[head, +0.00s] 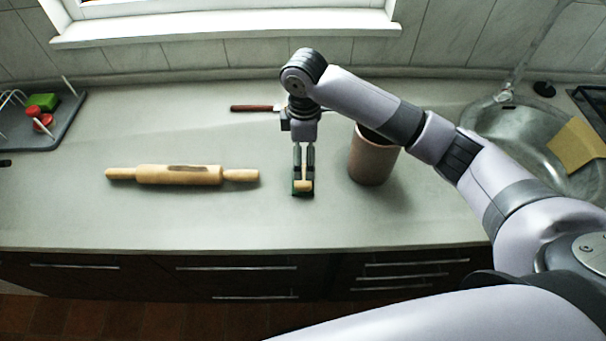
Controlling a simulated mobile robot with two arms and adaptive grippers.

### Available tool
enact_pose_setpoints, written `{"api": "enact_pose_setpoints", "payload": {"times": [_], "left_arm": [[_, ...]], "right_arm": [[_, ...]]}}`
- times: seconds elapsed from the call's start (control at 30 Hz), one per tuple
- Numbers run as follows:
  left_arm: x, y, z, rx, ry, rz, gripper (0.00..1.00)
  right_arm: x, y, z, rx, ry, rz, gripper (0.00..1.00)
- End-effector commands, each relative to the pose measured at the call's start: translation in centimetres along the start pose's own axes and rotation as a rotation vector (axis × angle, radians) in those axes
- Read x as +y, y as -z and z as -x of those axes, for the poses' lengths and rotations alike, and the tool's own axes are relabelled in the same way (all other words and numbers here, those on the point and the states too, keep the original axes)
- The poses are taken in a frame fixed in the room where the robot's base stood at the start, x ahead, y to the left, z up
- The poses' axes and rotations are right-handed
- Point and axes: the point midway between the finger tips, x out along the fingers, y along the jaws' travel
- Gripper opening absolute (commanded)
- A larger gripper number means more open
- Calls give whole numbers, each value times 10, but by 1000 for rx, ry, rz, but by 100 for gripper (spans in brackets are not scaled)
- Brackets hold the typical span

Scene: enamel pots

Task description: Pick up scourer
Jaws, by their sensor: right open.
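A small green and pale yellow block, which looks like the scourer (303,186), lies on the grey counter, left of the brown pot. My right gripper (303,178) points straight down over it from behind. Its two fingers are apart, with their tips at the block. I cannot tell whether they touch it. The fingers and palm hide part of the block's far side. My left gripper is not in view.
A brown pot (371,160) stands close right of my right gripper. A rolling pin (180,175) lies to the left. A red-handled utensil (252,108) lies behind. A dish rack (68,118) is far left, a sink (505,122) far right. The counter front (200,228) is clear.

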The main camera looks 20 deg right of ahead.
Motion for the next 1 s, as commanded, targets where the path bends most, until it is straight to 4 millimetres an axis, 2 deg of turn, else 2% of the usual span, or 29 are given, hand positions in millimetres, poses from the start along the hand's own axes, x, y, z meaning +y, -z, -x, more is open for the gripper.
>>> {"api": "enact_pose_setpoints", "payload": {"times": [0.13, 0.33, 0.57, 0.7, 1.0], "left_arm": [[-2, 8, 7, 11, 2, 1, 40], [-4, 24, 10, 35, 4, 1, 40], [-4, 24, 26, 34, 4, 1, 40], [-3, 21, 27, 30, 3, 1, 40], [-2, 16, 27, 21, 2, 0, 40]], "right_arm": [[-1, 0, -25, -1, 3, -2, 94], [0, 0, -40, 0, -1, 0, 94], [-4, 1, -68, -2, 3, -2, 94], [-3, 2, -86, 0, 1, -1, 94], [-3, 2, -92, 1, -2, 0, 94]]}}
